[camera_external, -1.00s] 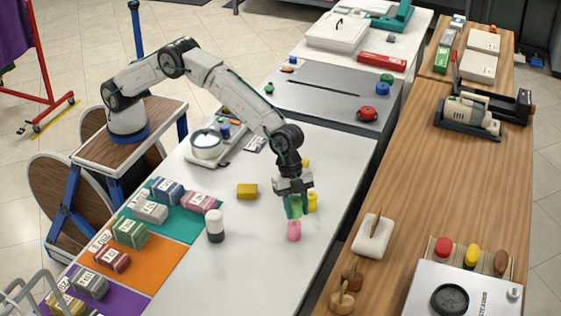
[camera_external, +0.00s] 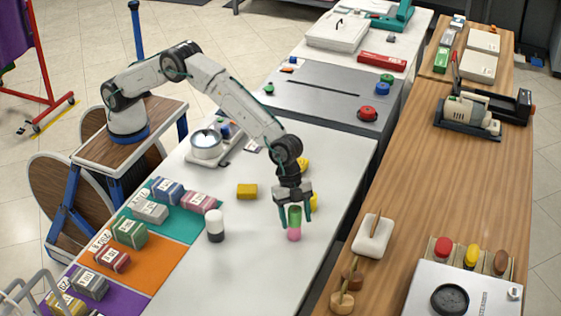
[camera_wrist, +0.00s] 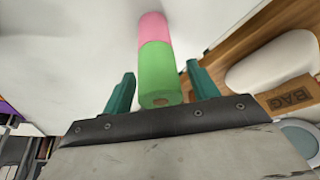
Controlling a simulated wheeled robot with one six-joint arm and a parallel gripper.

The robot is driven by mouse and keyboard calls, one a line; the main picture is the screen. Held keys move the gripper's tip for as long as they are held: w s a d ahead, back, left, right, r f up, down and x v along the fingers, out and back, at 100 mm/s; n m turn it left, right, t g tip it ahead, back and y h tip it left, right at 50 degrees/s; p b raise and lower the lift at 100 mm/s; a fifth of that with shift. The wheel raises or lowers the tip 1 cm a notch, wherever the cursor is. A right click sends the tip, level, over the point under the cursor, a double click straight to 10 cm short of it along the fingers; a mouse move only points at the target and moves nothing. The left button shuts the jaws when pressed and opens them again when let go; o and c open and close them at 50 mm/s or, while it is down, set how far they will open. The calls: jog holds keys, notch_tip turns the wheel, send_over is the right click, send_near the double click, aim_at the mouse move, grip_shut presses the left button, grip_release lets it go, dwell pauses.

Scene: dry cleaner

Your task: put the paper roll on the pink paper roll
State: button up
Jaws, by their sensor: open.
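A green paper roll (camera_external: 294,215) stands upright on top of the pink paper roll (camera_external: 294,235) on the white table. The wrist view shows the green roll (camera_wrist: 157,75) end to end with the pink roll (camera_wrist: 153,28), roughly in line. My gripper (camera_external: 295,219) is around the green roll from above. Its teal fingers (camera_wrist: 161,85) are spread, one on each side of the roll, with gaps showing in the wrist view. The far side of the joint between the rolls is hidden.
A yellow roll (camera_external: 313,202) stands close behind my gripper on the right. The table's front middle is clear.

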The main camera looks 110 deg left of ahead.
jog(key=v, duration=1.2)
jog(key=s+a+r+n+y, duration=0.1)
jog(key=s+a+r+n, duration=0.1)
jog(key=s+a+r, duration=0.45)
jog(key=s+a+r+n, duration=0.1)
jog(key=s+a+r, duration=0.2)
jog(key=s+r, duration=0.65)
jog(key=s+a+n+g+y, duration=0.15)
jog(key=s+a, duration=0.25)
jog(key=s, duration=0.9)
jog(key=s+a+n, duration=0.2)
jog(key=s+a, duration=0.1)
jog(key=s, duration=1)
jog(key=s+a+f+n, duration=0.1)
jog(key=s+f, duration=0.2)
jog(key=s, duration=0.5)
jog(key=s+a+f+n, duration=0.1)
jog(key=s+a+f, duration=0.1)
jog(key=s, duration=0.6)
jog(key=shift+s+a+f+y, duration=0.15)
jog(key=shift+a+f+y, duration=0.2)
jog(key=shift+f, duration=0.55)
jog(key=shift+n+g, duration=0.25)
